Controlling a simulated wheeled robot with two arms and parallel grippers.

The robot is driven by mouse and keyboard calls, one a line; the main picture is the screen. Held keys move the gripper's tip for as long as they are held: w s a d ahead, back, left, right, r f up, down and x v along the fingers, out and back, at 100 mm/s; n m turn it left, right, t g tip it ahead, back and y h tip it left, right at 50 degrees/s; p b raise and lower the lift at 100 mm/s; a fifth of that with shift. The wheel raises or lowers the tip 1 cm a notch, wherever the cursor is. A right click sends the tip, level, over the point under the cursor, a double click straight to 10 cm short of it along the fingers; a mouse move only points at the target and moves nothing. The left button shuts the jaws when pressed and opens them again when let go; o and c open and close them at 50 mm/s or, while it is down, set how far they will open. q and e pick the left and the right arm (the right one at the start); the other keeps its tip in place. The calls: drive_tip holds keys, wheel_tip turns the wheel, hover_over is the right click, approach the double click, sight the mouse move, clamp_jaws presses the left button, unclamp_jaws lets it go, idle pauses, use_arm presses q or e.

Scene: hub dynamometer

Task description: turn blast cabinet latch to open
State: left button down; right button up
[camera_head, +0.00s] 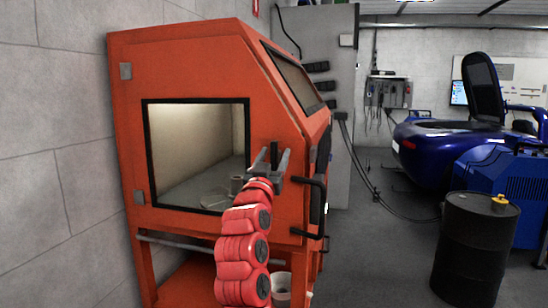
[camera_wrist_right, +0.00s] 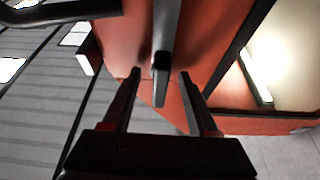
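The orange blast cabinet (camera_head: 190,65) stands against the wall at the left, with a black-framed side window (camera_head: 195,155) showing its lit inside. Its latch (camera_head: 274,153) is a dark upright bar on the side panel, right of the window. In the right wrist view the latch (camera_wrist_right: 162,66) sticks out toward me. My right gripper (camera_head: 270,162) is at the latch; in the wrist view the gripper (camera_wrist_right: 160,76) is open, with the latch's end between its fingertips and gaps on both sides. I cannot tell how deep the latch sits. My left gripper is not in view.
A black bar handle (camera_head: 318,205) is on the cabinet's right edge, close to my right gripper. A dark drum (camera_head: 475,245) and a blue car (camera_head: 440,145) stand farther right. Open floor (camera_head: 375,235) lies between the cabinet and the drum.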

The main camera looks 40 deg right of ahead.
drive_tip(key=p+v, duration=0.3)
drive_tip(key=v, duration=1.4)
drive_tip(key=shift+s+a+f, duration=0.1)
drive_tip(key=shift+f, duration=0.05)
